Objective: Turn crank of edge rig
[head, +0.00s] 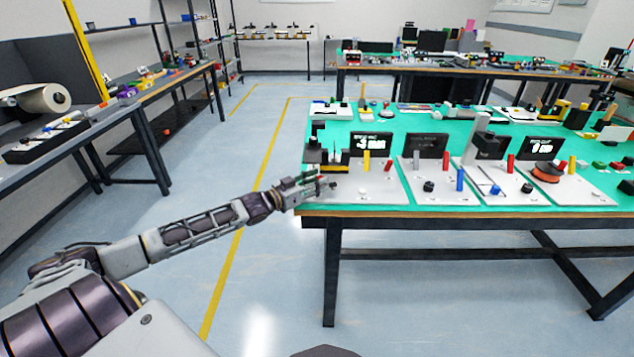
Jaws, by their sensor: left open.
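The rig nearest the table's left edge has a pale base plate (382,188), a dark display (374,143) with white marks, a yellow post (366,161), a red post (389,166) and a white knob (362,190). A black and yellow mechanism (318,155) stands at its left end. My left gripper (327,185) is open at this rig's front left, just over the table's front left corner. I cannot clearly make out the crank or whether the gripper touches it. My right gripper is out of view.
More rigs stand to the right, with a second display (425,146), a blue post (460,179) and an orange spool (547,172). The green table (335,209) has a wooden front edge. Floor left of it is clear. A side bench (95,128) stands further left.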

